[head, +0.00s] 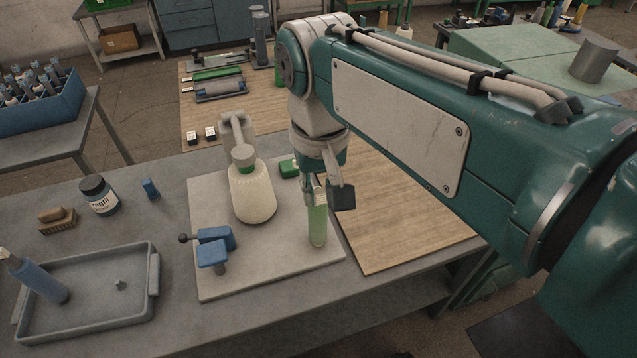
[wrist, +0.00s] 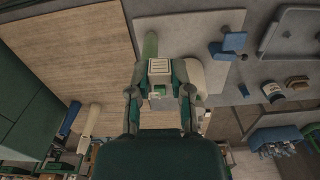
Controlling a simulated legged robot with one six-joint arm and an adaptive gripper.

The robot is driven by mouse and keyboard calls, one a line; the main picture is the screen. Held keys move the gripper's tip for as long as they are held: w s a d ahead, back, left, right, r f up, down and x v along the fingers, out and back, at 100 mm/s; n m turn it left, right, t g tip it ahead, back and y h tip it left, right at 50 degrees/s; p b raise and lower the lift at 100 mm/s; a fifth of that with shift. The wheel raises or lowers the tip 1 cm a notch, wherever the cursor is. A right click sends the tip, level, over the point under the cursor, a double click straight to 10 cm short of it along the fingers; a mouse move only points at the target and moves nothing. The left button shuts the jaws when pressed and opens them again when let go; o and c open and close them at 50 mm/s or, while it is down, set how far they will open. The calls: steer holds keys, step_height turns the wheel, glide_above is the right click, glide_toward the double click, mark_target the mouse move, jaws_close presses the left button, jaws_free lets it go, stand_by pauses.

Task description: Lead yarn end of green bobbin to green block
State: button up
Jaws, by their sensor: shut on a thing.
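The green bobbin (head: 317,226) stands upright near the right side of the pale board. It also shows in the wrist view (wrist: 151,44), just beyond my fingers. The green block (head: 289,168) sits on the board behind and left of the bobbin, beside the cream cone (head: 253,196) with a green top. My gripper (head: 322,187) is directly above the bobbin. In the wrist view its fingers (wrist: 160,92) are shut on a small pale tab (wrist: 159,68) with dark lines, seemingly the yarn end. I cannot make out the yarn strand itself.
A blue clamp-like fitting (head: 214,247) stands front left on the pale board (head: 270,278). A grey tray (head: 88,318) with a blue bobbin, a dark jar (head: 99,195) and a brush (head: 57,219) are to the left. The wooden board (head: 400,220) at right is bare.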

steer(key=shift+r, duration=1.25)
